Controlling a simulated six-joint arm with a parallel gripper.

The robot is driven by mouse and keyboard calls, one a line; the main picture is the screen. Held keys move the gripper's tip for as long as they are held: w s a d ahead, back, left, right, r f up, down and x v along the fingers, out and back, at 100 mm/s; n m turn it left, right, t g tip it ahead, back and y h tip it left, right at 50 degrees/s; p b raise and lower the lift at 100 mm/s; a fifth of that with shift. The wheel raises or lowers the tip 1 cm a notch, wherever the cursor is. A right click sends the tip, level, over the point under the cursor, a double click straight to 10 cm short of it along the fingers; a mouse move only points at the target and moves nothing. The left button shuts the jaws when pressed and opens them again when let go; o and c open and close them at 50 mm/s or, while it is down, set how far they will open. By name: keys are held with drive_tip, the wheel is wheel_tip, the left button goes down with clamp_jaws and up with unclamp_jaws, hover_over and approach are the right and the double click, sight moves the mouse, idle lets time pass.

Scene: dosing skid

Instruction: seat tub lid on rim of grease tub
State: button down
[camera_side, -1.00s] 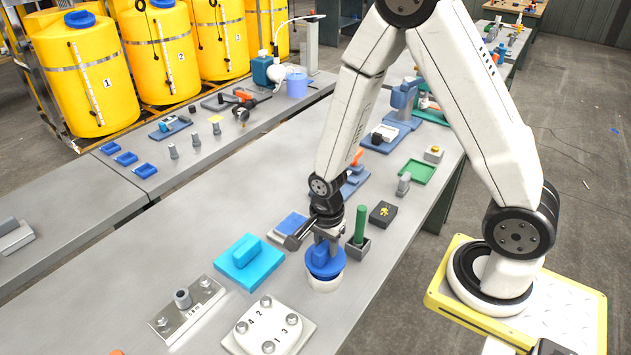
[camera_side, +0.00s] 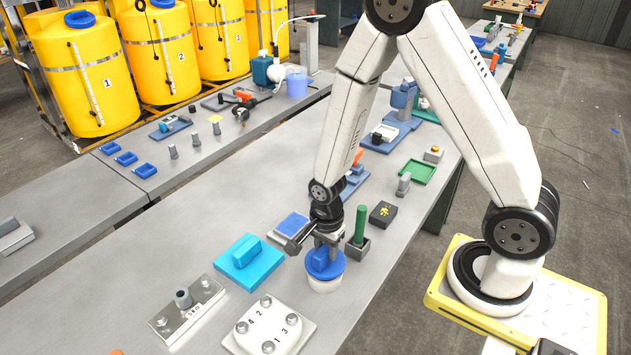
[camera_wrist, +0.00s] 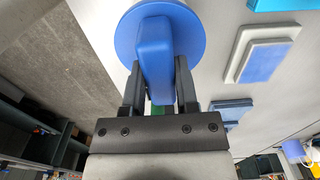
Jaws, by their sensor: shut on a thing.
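The blue tub lid (camera_side: 325,264) is a round disc with a raised block handle. It is at the white grease tub (camera_side: 324,285), over the tub's top, and looks slightly tilted in the side view. Whether it lies fully on the rim cannot be told. My gripper (camera_side: 325,246) is above the lid, shut on its handle. In the wrist view the fingers (camera_wrist: 158,85) stand on both sides of the handle of the lid (camera_wrist: 190,35). Only a pale sliver of the tub shows behind the lid there.
A cyan block with a handle (camera_side: 248,258) lies to the left. A white plate with numbered studs (camera_side: 268,328) is in front. A green cylinder in a dark holder (camera_side: 360,228) stands close on the right. Bare bench lies right of the tub.

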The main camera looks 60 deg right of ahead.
sight(326, 247)
drive_tip(key=shift+f, duration=0.8)
drive_tip(key=shift+c, duration=1.4)
unclamp_jaws()
drive_tip(key=shift+r, duration=0.15)
drive_tip(key=shift+r, duration=3.8)
